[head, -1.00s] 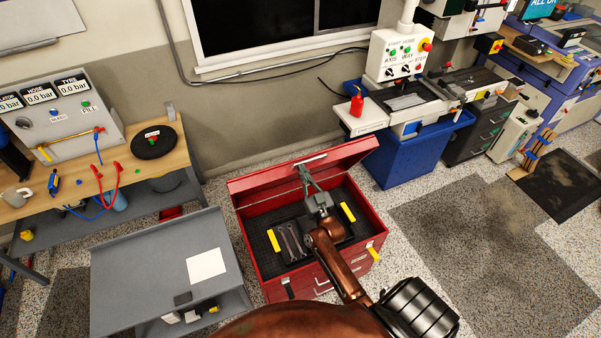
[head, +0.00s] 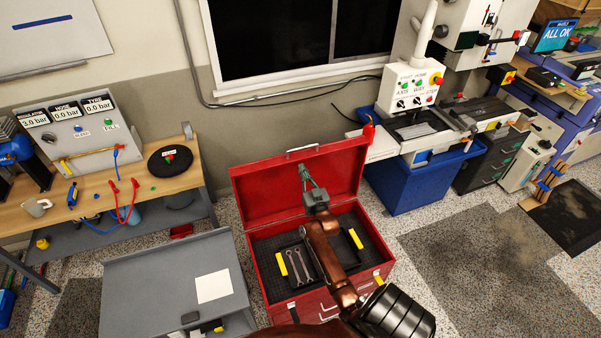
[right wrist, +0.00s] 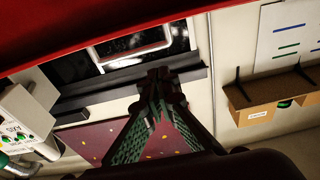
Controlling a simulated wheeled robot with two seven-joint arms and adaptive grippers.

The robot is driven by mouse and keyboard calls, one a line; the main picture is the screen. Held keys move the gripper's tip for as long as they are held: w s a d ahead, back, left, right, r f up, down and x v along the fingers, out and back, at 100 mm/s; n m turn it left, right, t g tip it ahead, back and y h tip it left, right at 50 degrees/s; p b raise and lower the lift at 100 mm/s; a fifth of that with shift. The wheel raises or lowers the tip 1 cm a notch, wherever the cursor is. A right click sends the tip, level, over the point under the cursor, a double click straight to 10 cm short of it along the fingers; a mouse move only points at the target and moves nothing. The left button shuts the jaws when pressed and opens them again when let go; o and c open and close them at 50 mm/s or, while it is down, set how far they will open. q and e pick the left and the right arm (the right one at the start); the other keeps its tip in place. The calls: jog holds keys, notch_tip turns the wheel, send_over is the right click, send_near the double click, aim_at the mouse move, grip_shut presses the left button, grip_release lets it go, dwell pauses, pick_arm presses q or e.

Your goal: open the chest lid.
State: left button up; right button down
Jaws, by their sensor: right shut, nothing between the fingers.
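The red chest (head: 318,301) stands on the floor with its lid (head: 262,192) raised, leaning steeply up at the back. A light handle (head: 302,148) shows at the lid's top edge. My right gripper (head: 304,172) is shut and empty, in front of the lid's inner face; I cannot tell whether the fingertips touch it. In the right wrist view the closed fingers (right wrist: 164,82) point up toward the red lid (right wrist: 90,18) across the top. My left gripper is not in view.
Inside the chest, metal wrenches (head: 293,265) lie on dark foam beside yellow pieces. A grey cart (head: 155,290) stands close on the left. A workbench (head: 100,196) is behind it. A machine on a blue base (head: 412,185) stands right of the lid.

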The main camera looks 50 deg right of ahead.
pick_arm(q)
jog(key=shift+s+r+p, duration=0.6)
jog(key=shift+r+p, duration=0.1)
jog(key=shift+p, duration=0.05)
pick_arm(e)
jog(key=s+a+r, duration=0.2)
jog(key=s+a, duration=0.1)
jog(key=s, duration=0.2)
jog(key=s+a+r, duration=0.2)
jog(key=s+r, duration=0.1)
jog(key=s, duration=0.3)
jog(key=shift+s+a, duration=0.3)
jog(key=shift+a, duration=0.1)
jog(key=shift+a, duration=0.1)
